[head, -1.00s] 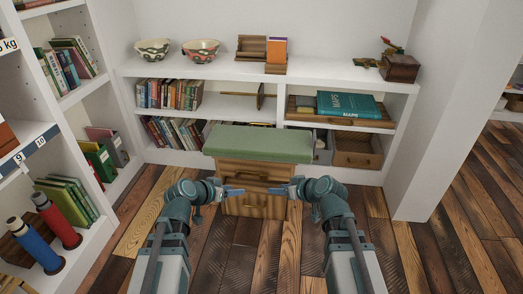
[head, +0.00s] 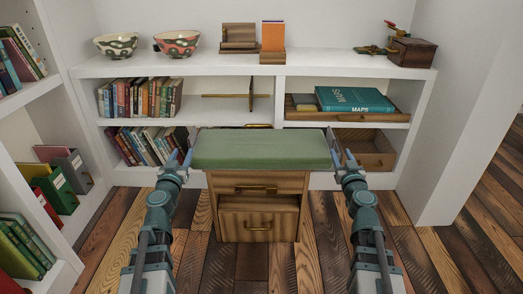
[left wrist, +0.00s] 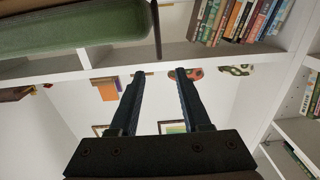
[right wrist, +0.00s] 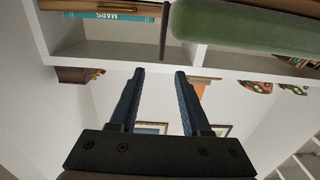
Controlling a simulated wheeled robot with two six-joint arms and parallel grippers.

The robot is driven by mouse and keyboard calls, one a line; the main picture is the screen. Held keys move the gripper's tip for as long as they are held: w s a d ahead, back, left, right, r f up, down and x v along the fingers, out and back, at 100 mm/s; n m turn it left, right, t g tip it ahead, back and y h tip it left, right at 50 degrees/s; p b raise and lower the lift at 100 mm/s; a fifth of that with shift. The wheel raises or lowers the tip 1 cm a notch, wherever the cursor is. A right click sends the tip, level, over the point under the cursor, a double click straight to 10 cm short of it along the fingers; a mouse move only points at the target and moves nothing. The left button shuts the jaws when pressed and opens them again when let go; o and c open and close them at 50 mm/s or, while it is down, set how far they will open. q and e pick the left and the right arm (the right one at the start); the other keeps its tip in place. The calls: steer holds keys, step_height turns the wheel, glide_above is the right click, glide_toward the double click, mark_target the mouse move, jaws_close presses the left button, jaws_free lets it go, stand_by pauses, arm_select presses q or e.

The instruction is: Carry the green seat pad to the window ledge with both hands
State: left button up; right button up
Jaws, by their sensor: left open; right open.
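The green seat pad (head: 262,149) lies flat on top of a wooden drawer cabinet (head: 259,190). The pad also shows at the upper left of the left wrist view (left wrist: 75,28) and the upper right of the right wrist view (right wrist: 245,25). My left gripper (head: 183,158) is open and empty by the pad's left end. My right gripper (head: 340,158) is open and empty by its right end. I cannot tell whether either touches the pad. No window shows; I cannot tell whether the white shelf top (head: 340,66) is the ledge.
Two patterned bowls, a wooden stand with an orange book (head: 273,37) and a dark wooden box (head: 412,52) stand along the shelf top, with bare room between. A side bookcase (head: 40,115) stands left; a wall is right.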

mark_target(192, 133)
arm_select(q)
steer(key=w, duration=1.3)
steer(key=shift+w, duration=0.4)
arm_select(e)
steer(key=w, duration=1.3)
steer(key=shift+w, duration=0.4)
arm_select(q)
jaws_close()
arm_select(e)
jaws_close()
